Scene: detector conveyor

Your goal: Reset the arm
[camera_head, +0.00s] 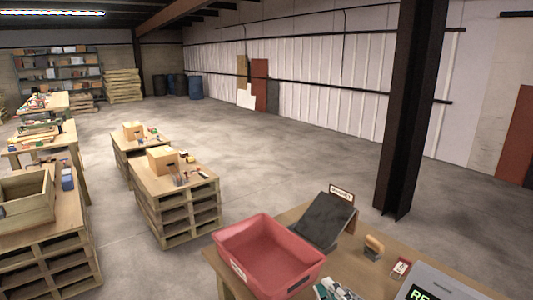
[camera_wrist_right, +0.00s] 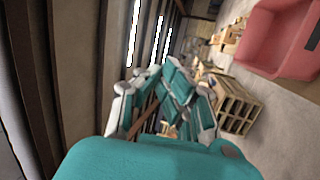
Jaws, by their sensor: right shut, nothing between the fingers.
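My right gripper (camera_head: 337,290) is teal and white and shows at the bottom edge of the head view, in front of the wooden table (camera_head: 285,217). In the right wrist view its teal fingers (camera_wrist_right: 174,82) are drawn together, shut and empty. It is beside the red bin (camera_head: 268,252) and apart from it as far as I can tell. The bin also shows in the right wrist view (camera_wrist_right: 277,42). My left gripper is not in either view.
On the table are a dark sloped conveyor (camera_head: 324,220), a wooden-handled tool (camera_head: 373,247), a small red-and-white item (camera_head: 400,267) and a grey device with a green-lettered screen (camera_head: 440,284). A dark column (camera_head: 408,120) rises behind. Pallet stacks (camera_head: 180,205) stand left; open floor lies between.

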